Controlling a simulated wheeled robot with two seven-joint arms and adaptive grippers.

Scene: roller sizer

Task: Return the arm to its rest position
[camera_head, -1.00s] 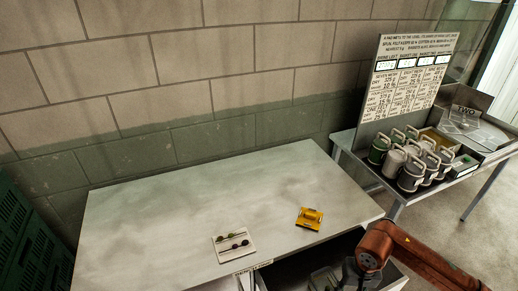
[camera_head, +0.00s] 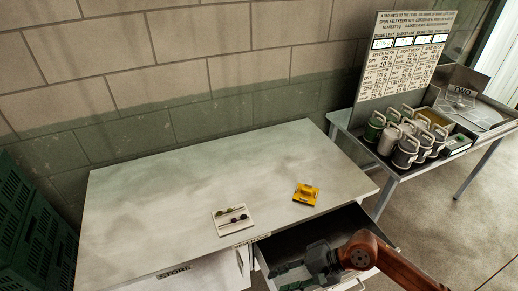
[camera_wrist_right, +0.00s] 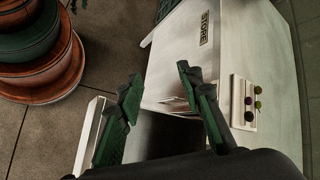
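My right arm comes in from the right in the head view, with its gripper (camera_head: 290,276) low over the open drawer (camera_head: 345,219) at the table's front. In the right wrist view the two dark green fingers of the right gripper (camera_wrist_right: 158,88) are spread apart, with nothing held between them. The drawer's white edge (camera_wrist_right: 88,135) shows beside the left finger there. Whether the fingers touch the drawer cannot be told. My left gripper is not in view.
The table (camera_head: 150,220) holds a white plate with dark knobs (camera_head: 232,219) and a yellow item (camera_head: 306,194). A side bench (camera_head: 385,175) at the right holds several handled canisters and a printed board (camera_head: 405,70). Green crates (camera_head: 30,225) stand at the left.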

